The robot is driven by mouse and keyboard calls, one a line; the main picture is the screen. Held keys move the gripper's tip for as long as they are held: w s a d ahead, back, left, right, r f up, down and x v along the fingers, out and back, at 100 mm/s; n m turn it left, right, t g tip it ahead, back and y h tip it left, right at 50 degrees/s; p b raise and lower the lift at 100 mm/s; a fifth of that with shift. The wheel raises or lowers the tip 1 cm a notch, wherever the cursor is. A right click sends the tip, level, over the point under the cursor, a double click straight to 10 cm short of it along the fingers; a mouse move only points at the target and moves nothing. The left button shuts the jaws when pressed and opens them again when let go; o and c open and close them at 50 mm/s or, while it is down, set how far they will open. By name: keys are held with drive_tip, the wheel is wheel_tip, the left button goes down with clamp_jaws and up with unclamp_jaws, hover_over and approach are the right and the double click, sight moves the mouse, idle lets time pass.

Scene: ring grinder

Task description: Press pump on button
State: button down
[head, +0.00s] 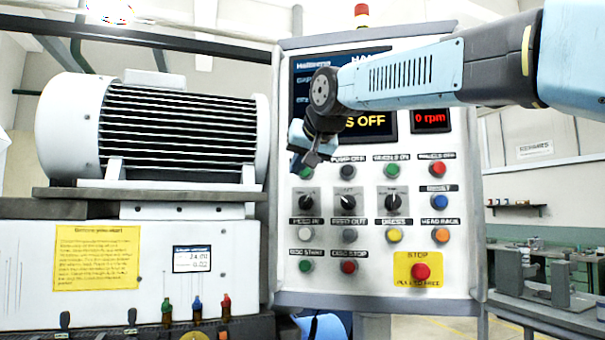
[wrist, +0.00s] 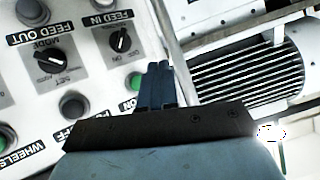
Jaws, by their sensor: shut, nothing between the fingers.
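The green pump on button (head: 306,172) is at the left end of the top button row on the control panel (head: 375,290). My gripper (head: 312,158) is just above it in the head view and covers its label. In the wrist view, my gripper's blue fingers (wrist: 158,68) are shut and empty. The green button (wrist: 134,81) shows just left of them, partly hidden. I cannot tell whether the fingers touch the panel. The pump off button (head: 348,171) is to its right, grey in the wrist view (wrist: 73,105).
Knobs (head: 347,201) sit below the top row. A red stop button (head: 421,272) on a yellow plate is at lower right. A motor housing (head: 180,125) stands left of the panel. My arm partly covers the display (head: 400,122).

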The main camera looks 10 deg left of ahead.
drive_tip(key=shift+w, duration=2.9)
drive_tip(key=shift+w+d, duration=0.1)
drive_tip(key=shift+w, duration=0.4)
drive_tip(key=shift+w+r, duration=0.1)
drive_tip(key=shift+w, duration=0.45)
idle(0.6)
drive_tip(key=shift+s, duration=0.95)
drive_tip(key=shift+s, duration=0.1)
drive_tip(key=s, duration=0.4)
drive_tip(key=shift+s, duration=0.4)
